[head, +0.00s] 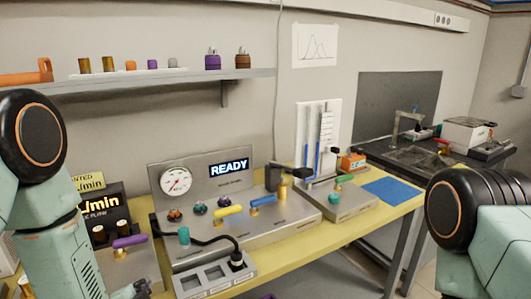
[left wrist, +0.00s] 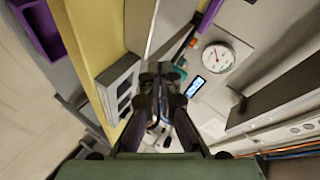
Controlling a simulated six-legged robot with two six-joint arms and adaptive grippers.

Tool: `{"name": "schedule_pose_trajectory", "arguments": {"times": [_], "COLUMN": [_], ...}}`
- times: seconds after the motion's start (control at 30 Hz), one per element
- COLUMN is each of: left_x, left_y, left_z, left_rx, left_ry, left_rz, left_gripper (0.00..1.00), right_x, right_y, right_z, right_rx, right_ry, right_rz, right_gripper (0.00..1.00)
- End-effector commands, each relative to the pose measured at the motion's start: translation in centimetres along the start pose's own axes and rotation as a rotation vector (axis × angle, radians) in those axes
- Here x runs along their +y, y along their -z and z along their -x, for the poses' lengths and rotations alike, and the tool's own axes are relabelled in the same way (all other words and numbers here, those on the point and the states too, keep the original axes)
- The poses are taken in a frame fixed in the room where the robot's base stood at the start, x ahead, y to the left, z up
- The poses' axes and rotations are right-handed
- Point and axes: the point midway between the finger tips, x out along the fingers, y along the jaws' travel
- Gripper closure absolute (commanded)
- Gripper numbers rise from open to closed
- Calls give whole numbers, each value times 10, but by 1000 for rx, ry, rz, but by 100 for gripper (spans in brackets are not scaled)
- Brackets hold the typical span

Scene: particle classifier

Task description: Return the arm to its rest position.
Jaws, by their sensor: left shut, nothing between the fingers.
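My left arm comes in at the left of the head view, and part of my left gripper (head: 138,290) shows at the bottom edge, in front of the bench. In the left wrist view the fingers of my left gripper (left wrist: 160,72) are together with nothing between them. They show against the grey control panel, whose gauge (left wrist: 215,57) and lit display (left wrist: 195,87) are off to the right. My right arm shows at the right edge of the head view, but its gripper is out of the picture.
The grey panel (head: 230,157) with a READY display (head: 228,168) stands on the yellow bench (head: 375,217), with coloured valve handles in front. A shelf (head: 160,78) holds small parts above. A dark sink counter (head: 420,160) is at the back right. A purple bin (left wrist: 40,28) shows in the left wrist view.

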Motion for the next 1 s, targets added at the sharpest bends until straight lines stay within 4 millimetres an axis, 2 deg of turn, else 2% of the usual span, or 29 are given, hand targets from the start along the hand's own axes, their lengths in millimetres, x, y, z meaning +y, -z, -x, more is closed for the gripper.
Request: {"name": "schedule_pose_trajectory", "arguments": {"times": [0.17, 0.27, 0.37, 0.5, 0.6, 0.7, 0.8, 1.0], "left_x": [58, 101, 146, 212, 249, 275, 292, 300], "left_y": [-19, -34, -53, -84, -105, -121, -132, -138], "left_z": [20, 39, 65, 119, 159, 191, 209, 216], "left_rx": [-99, -201, -341, -600, -769, -874, -918, -936], "left_ry": [-196, -310, -416, -544, -605, -656, -689, -700], "left_rz": [340, 523, 695, 890, 953, 940, 905, 893], "left_gripper": [100, 100, 100, 100, 100, 100, 100, 100], "right_x": [0, 0, 0, 0, 0, 0, 0, 0], "right_y": [0, 0, 0, 0, 0, 0, 0, 0], "right_z": [-4, -8, -13, -24, -32, -39, -45, -46], "right_rx": [0, 0, 0, 0, 0, 0, 0, 0], "right_ry": [0, 0, 0, 0, 0, 0, 0, 0], "right_rz": [0, 0, 0, 0, 0, 0, 0, 0], "right_gripper": [100, 100, 100, 100, 100, 100, 100, 100]}}
